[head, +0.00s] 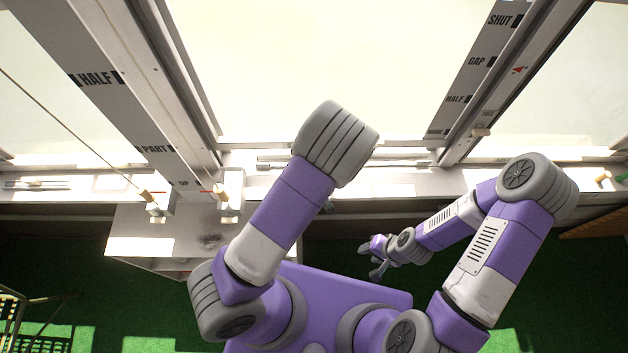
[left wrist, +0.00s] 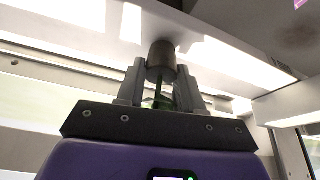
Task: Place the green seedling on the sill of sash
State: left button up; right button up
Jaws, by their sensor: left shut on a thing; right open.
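My left gripper (left wrist: 162,88) is shut on the green seedling (left wrist: 160,97) in the left wrist view. Its thin green part shows between the fingers. A brown-grey cylinder (left wrist: 161,58), like a plug or small pot, sits at the fingertips. Whether it touches the pale sunlit surface beyond is unclear. In the head view my left arm hides most of this gripper and the seedling. The pale sill (head: 400,183) runs below the middle window pane. My right gripper (head: 374,258) is open and empty, low in front of the sill.
Label strips (head: 128,100) with words such as HALF and PART flank the middle pane. Cords end in small wooden knobs (head: 146,195) at the left. A pale box-like surface (head: 140,246) juts out below them. Green floor is open at lower left, beside a rack (head: 12,310).

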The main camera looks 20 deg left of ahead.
pick_arm(q)
jog(key=shift+f, duration=0.2)
jog(key=o, duration=0.8)
jog(key=shift+r, duration=0.15)
